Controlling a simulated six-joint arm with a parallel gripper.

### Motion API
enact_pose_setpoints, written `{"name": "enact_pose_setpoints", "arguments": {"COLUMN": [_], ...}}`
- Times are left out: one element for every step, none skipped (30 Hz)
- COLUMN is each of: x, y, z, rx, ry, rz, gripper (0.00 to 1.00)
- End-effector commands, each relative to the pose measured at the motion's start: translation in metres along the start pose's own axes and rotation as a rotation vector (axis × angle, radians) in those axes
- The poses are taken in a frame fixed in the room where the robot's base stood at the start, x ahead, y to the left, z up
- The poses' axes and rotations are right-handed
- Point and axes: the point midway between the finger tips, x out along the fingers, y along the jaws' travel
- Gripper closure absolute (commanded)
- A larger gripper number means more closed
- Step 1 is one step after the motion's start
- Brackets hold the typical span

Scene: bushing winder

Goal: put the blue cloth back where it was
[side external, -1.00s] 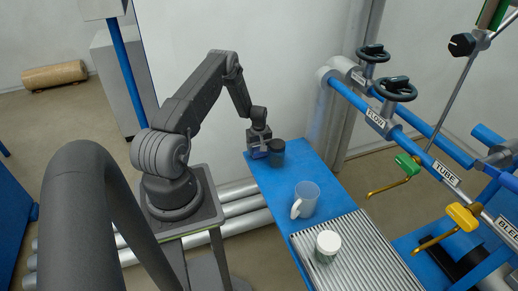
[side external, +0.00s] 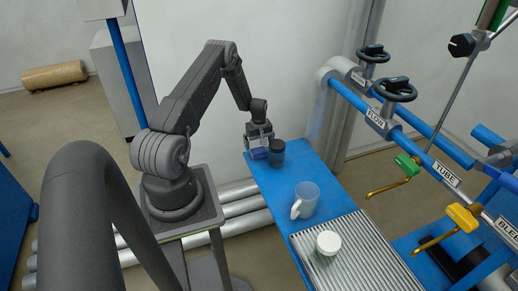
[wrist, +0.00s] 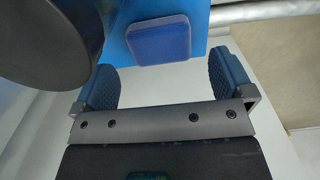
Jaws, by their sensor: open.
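The blue cloth (wrist: 160,40) is a folded square with a grey edge, lying flat on the blue table (wrist: 203,12). In the side view the cloth (side external: 259,154) is a small dark blue patch at the table's far left corner. My gripper (wrist: 165,77) is open and empty, with its dark blue fingers wide apart and the cloth ahead of them, between their lines. In the side view my gripper (side external: 259,143) is just above the cloth. A dark lidded jar (side external: 276,152) stands close to the right of the cloth.
The dark jar fills the upper left of the wrist view (wrist: 50,40). A clear mug (side external: 306,200) stands mid-table. A white-lidded jar (side external: 328,243) stands on the ribbed grey rack (side external: 370,258) at the near end. Pipes with valves lie to the right.

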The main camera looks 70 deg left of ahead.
Motion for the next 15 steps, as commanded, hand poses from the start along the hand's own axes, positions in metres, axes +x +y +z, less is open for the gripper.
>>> {"name": "enact_pose_setpoints", "arguments": {"x": [-0.014,-0.02,-0.029,-0.035,-0.042,-0.05,-0.055,-0.06,-0.066,-0.07,-0.073,-0.077,-0.08,-0.082,-0.085], "y": [0.001,0.001,0.001,0.001,0.001,0.001,0.0,0.0,0.001,0.001,0.0,0.0,0.0,0.0,0.001], "z": [-0.001,-0.001,-0.001,-0.001,-0.001,-0.001,-0.001,0.0,-0.001,-0.001,-0.001,0.0,0.0,0.0,0.0], "rx": [0.0,0.0,0.0,0.0,0.0,0.0,0.0,0.0,0.0,0.0,0.0,0.0,0.0,0.0,0.002], "ry": [0.004,0.003,0.003,0.003,0.003,0.003,0.002,0.002,0.002,0.002,0.002,0.0,0.0,0.001,0.002], "rz": [0.003,0.002,0.002,0.002,0.003,0.003,0.001,0.002,0.002,0.002,0.001,0.0,0.0,0.0,0.001], "gripper": [0.01,0.01,0.01,0.01,0.01,0.01,0.01,0.01,0.01,0.01,0.01,0.01,0.01,0.01,0.01]}}
